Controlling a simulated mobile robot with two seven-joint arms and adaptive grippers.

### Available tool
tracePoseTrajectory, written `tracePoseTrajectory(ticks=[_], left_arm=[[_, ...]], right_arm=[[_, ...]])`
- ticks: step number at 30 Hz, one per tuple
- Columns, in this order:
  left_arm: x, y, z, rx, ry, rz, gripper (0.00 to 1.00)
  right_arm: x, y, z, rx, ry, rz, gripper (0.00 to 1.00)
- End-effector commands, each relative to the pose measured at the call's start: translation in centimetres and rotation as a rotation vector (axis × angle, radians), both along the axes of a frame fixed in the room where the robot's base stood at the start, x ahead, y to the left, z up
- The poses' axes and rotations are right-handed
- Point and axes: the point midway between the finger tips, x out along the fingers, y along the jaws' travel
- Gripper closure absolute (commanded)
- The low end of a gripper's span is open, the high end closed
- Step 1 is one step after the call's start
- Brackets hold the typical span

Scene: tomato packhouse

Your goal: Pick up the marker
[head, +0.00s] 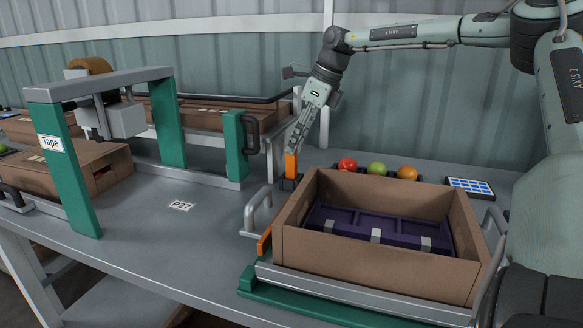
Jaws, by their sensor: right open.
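My right gripper (296,145) reaches down from the upper right, behind the open cardboard box. Its fingers are open and point down. An upright orange piece (291,166) on a small dark base is directly below the fingertips, close to them or touching; I cannot tell which. It may be the marker, but it is too small to be sure. No other clear marker shows. My left gripper is not in view.
The cardboard box (375,258) with a purple insert stands in a metal and green frame. Behind it are a red (347,164), a green (377,169) and an orange tomato (407,173). A blue-celled panel (470,187) lies right. A green tape machine (66,175) stands left.

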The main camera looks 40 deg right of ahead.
Motion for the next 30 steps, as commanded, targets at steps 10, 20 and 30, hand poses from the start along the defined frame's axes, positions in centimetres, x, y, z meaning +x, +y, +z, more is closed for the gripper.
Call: tracePoseTrajectory(ticks=[10, 20, 30], left_arm=[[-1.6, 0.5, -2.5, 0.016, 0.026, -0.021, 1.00], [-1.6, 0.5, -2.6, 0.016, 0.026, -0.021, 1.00], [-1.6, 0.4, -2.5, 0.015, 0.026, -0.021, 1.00]], right_arm=[[1.1, 1.0, -4.0, 0.000, 0.000, 0.001, 0.57], [1.1, 1.0, -4.1, 0.000, -0.001, 0.001, 0.69], [1.1, 1.0, -4.0, 0.000, -0.001, 0.001, 1.00]])
